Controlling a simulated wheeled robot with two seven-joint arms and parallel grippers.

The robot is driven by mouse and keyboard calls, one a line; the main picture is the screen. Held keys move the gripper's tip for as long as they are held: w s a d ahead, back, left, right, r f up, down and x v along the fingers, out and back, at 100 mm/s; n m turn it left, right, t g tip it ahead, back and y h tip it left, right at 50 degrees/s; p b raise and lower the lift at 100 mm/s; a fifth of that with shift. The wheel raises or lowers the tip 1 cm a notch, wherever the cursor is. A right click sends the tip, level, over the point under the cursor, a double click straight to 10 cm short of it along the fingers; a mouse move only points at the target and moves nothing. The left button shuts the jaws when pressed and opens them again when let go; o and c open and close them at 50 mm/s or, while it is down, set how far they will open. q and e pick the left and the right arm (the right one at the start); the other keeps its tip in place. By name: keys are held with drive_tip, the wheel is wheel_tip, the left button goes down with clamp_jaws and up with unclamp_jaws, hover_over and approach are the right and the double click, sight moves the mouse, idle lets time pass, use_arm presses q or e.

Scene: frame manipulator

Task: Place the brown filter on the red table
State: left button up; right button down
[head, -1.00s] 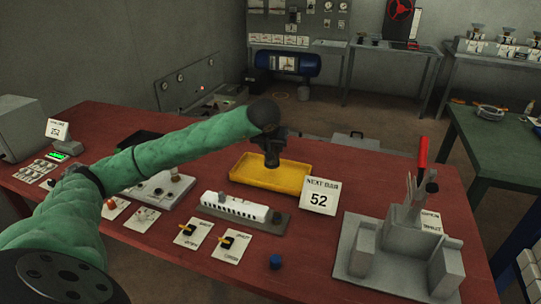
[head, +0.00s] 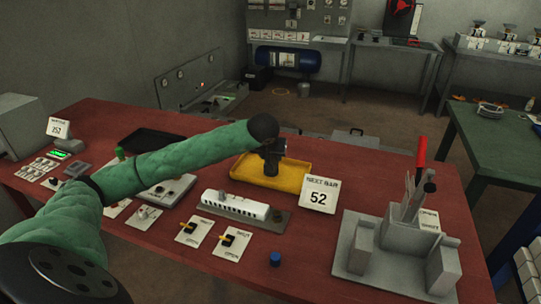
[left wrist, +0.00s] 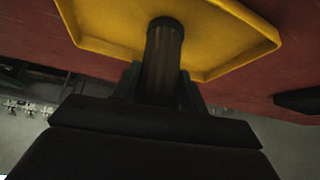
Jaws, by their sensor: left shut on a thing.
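My left gripper (head: 270,150) is over the yellow tray (head: 303,190) on the red table (head: 390,190). In the left wrist view it is shut on the brown filter (left wrist: 162,62), a dark brown cylinder with a darker end. The fingers (left wrist: 160,90) flank the filter, which points toward the yellow tray (left wrist: 105,45). In the head view the filter is small and dark below the gripper, and I cannot tell whether it touches the tray. My right gripper is not in view.
A white block on a grey base (head: 238,207) and a "52" sign (head: 318,195) stand near the tray. A grey fixture with a red handle (head: 420,152) stands at the right. A small blue cylinder (head: 275,258) lies in front. Bare red table lies right of the sign.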

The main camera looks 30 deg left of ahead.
use_arm(q)
drive_tip(key=o, duration=1)
drive_tip(key=shift+o, duration=0.2)
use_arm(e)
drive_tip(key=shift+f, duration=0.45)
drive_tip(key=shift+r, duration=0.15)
use_arm(q)
drive_tip(key=shift+r, duration=0.1)
drive_tip(key=shift+s+r, duration=0.1)
drive_tip(key=shift+r, duration=0.05)
drive_tip(key=b+v, duration=0.2)
drive_tip(key=v, duration=0.9)
drive_tip(key=shift+s+r, duration=0.2)
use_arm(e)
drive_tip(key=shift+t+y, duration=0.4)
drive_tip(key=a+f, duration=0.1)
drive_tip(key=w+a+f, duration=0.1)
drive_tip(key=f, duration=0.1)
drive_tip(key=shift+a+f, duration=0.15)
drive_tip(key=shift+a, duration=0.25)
